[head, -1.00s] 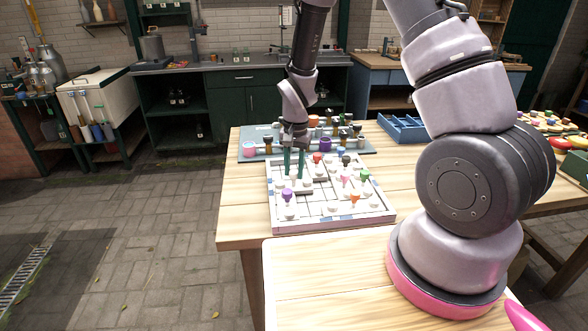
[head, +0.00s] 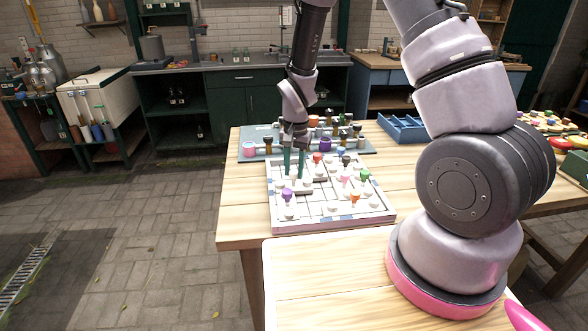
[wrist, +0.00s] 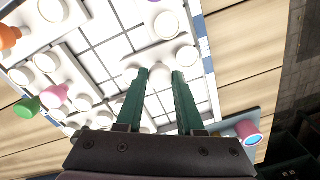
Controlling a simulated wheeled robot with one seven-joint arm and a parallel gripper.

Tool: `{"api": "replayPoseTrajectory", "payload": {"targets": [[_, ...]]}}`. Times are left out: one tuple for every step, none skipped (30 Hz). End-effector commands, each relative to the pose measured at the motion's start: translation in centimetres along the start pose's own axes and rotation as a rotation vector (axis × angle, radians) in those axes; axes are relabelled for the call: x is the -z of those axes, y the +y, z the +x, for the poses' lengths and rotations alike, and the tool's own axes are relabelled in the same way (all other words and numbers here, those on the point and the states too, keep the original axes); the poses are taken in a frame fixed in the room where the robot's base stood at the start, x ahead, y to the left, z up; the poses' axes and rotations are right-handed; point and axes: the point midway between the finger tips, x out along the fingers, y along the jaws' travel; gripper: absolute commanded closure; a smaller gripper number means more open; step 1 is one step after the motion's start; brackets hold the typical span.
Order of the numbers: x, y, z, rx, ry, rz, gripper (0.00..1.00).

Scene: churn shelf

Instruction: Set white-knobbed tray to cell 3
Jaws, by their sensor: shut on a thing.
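The shallow white puzzle board (head: 320,224) lies on the wooden table, with several small knobbed trays in it. My gripper (head: 295,174) points down over the board's left part. In the wrist view, my green fingers (wrist: 160,78) are closed around a white knob (wrist: 159,77). The tray under that knob is low at the board's surface; whether it touches the board I cannot tell. Neighbouring trays carry a purple knob (head: 287,195), an orange knob (head: 355,198), a green knob (head: 365,174) and a red knob (head: 317,158). Cell numbers are not readable.
A grey-blue rack (head: 248,158) with several coloured knobbed pieces stands just behind the board. A blue divided tray (head: 402,128) is at the back right. Bare wood (head: 237,225) lies left of the board. Open grid cells show in the wrist view.

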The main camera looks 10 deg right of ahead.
Motion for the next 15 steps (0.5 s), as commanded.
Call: {"api": "replayPoseTrajectory", "payload": {"targets": [[0.0, -0.1, -0.1, 0.001, 0.001, 0.000, 1.00], [0.0, -0.1, -0.1, 0.001, 0.001, 0.000, 1.00], [0.0, -0.1, -0.1, 0.001, 0.001, 0.000, 1.00], [0.0, -0.1, -0.1, 0.001, 0.001, 0.000, 1.00], [0.0, -0.1, -0.1, 0.001, 0.001, 0.000, 1.00], [0.1, 0.0, -0.1, 0.001, 0.001, 0.001, 1.00], [0.2, 0.2, -0.1, 0.001, 0.001, 0.002, 1.00], [0.4, 0.5, -0.1, 0.001, 0.001, 0.003, 1.00], [0.7, 1.1, -0.1, 0.000, 0.001, 0.004, 1.00], [0.9, 1.6, -0.1, 0.000, 0.001, 0.005, 1.00], [1.2, 2.2, -0.1, 0.000, 0.001, 0.006, 1.00], [1.6, 3.0, -0.1, 0.000, 0.002, 0.005, 1.00], [1.9, 3.4, -0.2, 0.001, 0.002, 0.006, 1.00], [2.1, 3.9, -0.2, 0.001, 0.002, 0.005, 1.00], [2.4, 4.5, -0.2, 0.000, 0.002, 0.005, 1.00]]}}
